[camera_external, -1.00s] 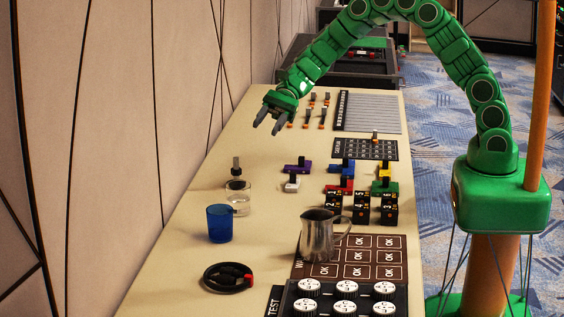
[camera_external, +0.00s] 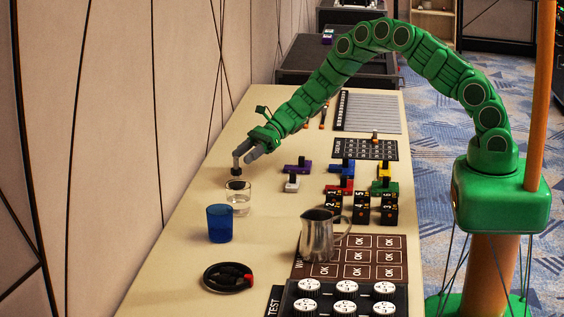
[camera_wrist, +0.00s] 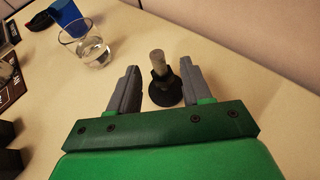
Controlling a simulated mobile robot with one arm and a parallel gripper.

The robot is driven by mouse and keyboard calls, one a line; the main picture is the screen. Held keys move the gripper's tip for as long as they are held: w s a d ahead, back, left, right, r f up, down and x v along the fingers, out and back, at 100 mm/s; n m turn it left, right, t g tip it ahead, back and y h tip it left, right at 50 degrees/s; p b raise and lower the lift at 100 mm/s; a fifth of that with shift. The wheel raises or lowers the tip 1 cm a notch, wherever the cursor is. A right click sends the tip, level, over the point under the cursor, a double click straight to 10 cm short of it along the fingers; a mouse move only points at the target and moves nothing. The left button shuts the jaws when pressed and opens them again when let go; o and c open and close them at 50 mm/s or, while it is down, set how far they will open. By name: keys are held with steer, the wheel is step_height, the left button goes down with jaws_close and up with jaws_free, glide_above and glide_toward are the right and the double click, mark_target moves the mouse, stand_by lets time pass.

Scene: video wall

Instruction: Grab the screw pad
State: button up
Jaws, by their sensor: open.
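The screw pad is a round black base with an upright pale metal post (camera_wrist: 161,88), standing on the table. In the outside view its black base (camera_external: 236,184) shows at the table's left side, its post largely hidden by my fingers. My gripper (camera_external: 243,154) reaches to it from the upper right, tilted down. In the wrist view my gripper (camera_wrist: 154,84) is open, with one grey finger on each side of the post. I see gaps between the fingers and the post.
A clear glass of water (camera_external: 238,198) stands close to the screw pad, nearer the camera. Coloured blocks (camera_external: 298,166) and a metal pitcher (camera_external: 318,236) are to the right. The wall borders the left edge.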

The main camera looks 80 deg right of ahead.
mark_target(232, 170)
steer(key=shift+x, duration=3.05)
steer(key=shift+r, duration=0.1)
jaws_close()
